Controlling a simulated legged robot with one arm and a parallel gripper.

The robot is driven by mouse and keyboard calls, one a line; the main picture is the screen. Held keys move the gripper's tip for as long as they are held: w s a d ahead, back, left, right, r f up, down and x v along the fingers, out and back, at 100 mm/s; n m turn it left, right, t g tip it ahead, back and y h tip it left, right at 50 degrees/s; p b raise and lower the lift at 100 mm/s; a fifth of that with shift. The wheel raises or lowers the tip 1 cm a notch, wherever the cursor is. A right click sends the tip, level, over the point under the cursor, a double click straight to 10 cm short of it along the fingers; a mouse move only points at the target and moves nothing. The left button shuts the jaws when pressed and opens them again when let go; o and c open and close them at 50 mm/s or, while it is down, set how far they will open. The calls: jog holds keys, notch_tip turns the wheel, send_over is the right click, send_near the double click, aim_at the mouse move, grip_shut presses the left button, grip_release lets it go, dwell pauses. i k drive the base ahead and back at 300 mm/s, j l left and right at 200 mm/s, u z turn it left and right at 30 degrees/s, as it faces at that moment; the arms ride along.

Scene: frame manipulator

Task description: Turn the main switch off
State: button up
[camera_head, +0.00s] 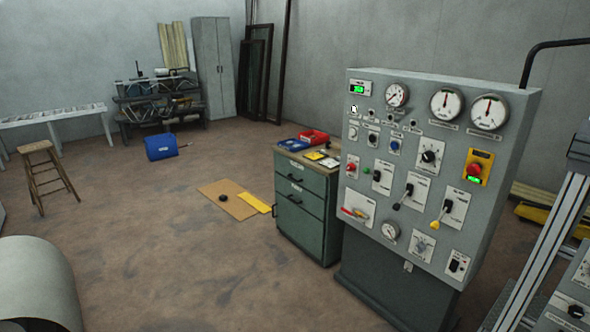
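A grey control panel (425,150) stands on a dark base at the right, its sloped front towards me. I cannot read its labels, so I cannot tell which control is the main switch. A switch with a red handle (355,212) is at the lower left of the panel. A lever with a yellow end (439,219) is at the lower right of centre, and a lever with a black end (404,196) is left of it. A red knob on a yellow plate (476,168) is at the right. My gripper is not in view.
A green drawer cabinet (307,212) with red and blue trays stands left of the panel. A metal post (535,255) stands close at the right. A pale cylinder (38,285) is at the lower left. Open floor (170,240) lies left of the cabinet.

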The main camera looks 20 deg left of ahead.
aim_at(352, 167)
jog(key=u, duration=0.3)
jog(key=i+j+z, duration=0.3)
jog(key=i, duration=0.6)
jog(key=i+j+z, duration=0.25)
jog(key=i+j, duration=0.4)
jog(key=i, duration=0.2)
jog(key=i+j+z, duration=0.3)
jog(key=i+j, duration=0.4)
jog(key=i, duration=0.1)
